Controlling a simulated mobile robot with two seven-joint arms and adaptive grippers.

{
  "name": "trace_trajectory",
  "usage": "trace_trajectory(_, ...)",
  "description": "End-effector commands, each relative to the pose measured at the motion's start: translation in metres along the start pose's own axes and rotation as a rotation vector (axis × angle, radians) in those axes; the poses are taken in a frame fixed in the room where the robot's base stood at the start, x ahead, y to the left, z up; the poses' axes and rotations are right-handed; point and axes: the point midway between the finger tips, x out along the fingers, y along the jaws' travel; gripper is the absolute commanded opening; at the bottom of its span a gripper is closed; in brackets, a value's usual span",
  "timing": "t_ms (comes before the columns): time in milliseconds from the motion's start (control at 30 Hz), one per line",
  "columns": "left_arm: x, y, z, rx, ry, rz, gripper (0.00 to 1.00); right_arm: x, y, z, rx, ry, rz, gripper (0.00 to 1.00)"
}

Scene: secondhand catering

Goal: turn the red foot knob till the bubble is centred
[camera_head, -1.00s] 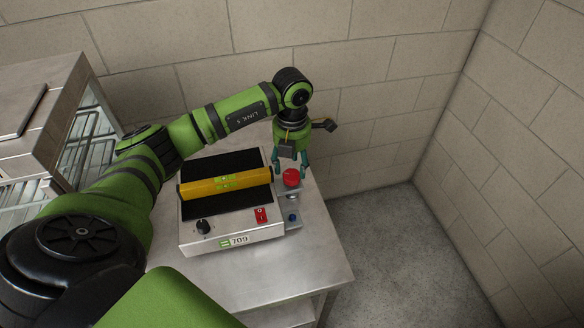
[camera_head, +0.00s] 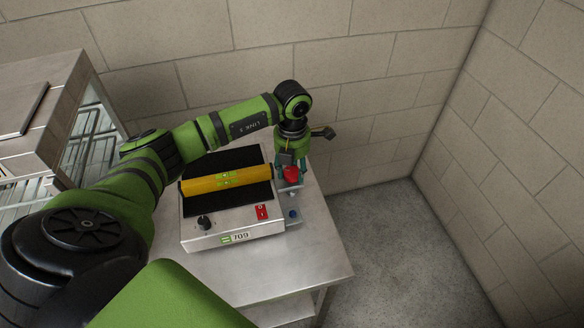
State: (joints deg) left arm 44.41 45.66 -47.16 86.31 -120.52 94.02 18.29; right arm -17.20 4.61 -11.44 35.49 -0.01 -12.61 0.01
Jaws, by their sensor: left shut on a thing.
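The red foot knob (camera_head: 291,174) sits on a grey bracket at the right side of a black-topped appliance (camera_head: 211,232). My left gripper (camera_head: 289,169) is down around the red knob and shut on it, its fingers at the knob's sides. A yellow spirit level (camera_head: 205,185) lies across the appliance's black top. Its green vial (camera_head: 226,176) shows, but the bubble is too small to judge. A blue knob (camera_head: 293,214) sits on the bracket in front of the red one. My right gripper is out of view.
The appliance stands on a steel table (camera_head: 290,262) with bare metal in front. It has a black dial (camera_head: 204,222) and a red switch (camera_head: 261,212). A steel rack unit (camera_head: 40,110) stands at the left. Block walls (camera_head: 390,90) close the back and right.

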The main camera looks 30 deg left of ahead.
Motion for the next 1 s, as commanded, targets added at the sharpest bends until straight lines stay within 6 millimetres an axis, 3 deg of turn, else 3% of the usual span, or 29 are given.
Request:
trace_trajectory(267,0.003,0.001,0.001,0.131,-0.002,0.001,0.14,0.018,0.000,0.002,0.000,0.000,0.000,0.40)
trace_trajectory(1000,0.003,-0.001,0.000,0.781,-0.001,-0.002,0.14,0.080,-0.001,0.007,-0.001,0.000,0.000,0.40)
